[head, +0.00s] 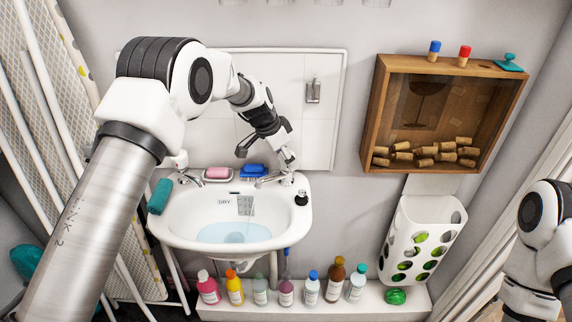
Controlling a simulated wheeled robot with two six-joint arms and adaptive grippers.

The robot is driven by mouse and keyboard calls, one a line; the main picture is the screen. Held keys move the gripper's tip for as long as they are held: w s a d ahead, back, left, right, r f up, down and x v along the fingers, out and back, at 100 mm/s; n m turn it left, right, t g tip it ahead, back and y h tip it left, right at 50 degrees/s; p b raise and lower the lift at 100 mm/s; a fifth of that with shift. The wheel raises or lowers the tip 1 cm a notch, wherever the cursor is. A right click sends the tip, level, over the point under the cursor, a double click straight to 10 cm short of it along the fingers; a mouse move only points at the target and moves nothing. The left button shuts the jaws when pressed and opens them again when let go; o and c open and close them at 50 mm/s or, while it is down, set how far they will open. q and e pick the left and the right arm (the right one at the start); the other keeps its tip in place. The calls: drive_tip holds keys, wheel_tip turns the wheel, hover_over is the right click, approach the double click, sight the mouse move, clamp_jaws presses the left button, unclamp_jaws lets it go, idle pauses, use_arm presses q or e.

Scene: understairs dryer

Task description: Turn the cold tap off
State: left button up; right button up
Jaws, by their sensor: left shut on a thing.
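The white basin (165,222) has a chrome tap at its back left (187,178) and another at its back right (271,179). I see no clear hot or cold mark on them. My left gripper (283,158) is over the right tap, shut on its top. The dark gripper body and fingers hide much of the tap's handle. The spout points into the basin, and a faint thin streak shows below it, perhaps water. Pale blue water (235,233) lies in the bowl. My right arm shows at the right edge, its gripper out of view.
A pink soap (216,173) and a blue brush (253,171) lie behind the basin between the taps. A teal cloth (160,196) hangs at the left rim. Several bottles stand on a low ledge (392,310). A wooden cork box (372,125) hangs right.

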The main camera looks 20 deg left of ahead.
use_arm(q)
drive_tip(key=shift+f+m+b, duration=0.15)
drive_tip(key=shift+m+b, duration=0.15)
drive_tip(key=shift+m, duration=0.3)
drive_tip(key=shift+g, duration=0.3)
drive_tip(key=o, duration=1.2)
drive_tip(key=shift+d, duration=0.1)
drive_tip(key=shift+c, duration=0.2)
drive_tip(key=shift+w, duration=0.1)
drive_tip(key=v, duration=0.8)
drive_tip(key=shift+f, duration=0.1)
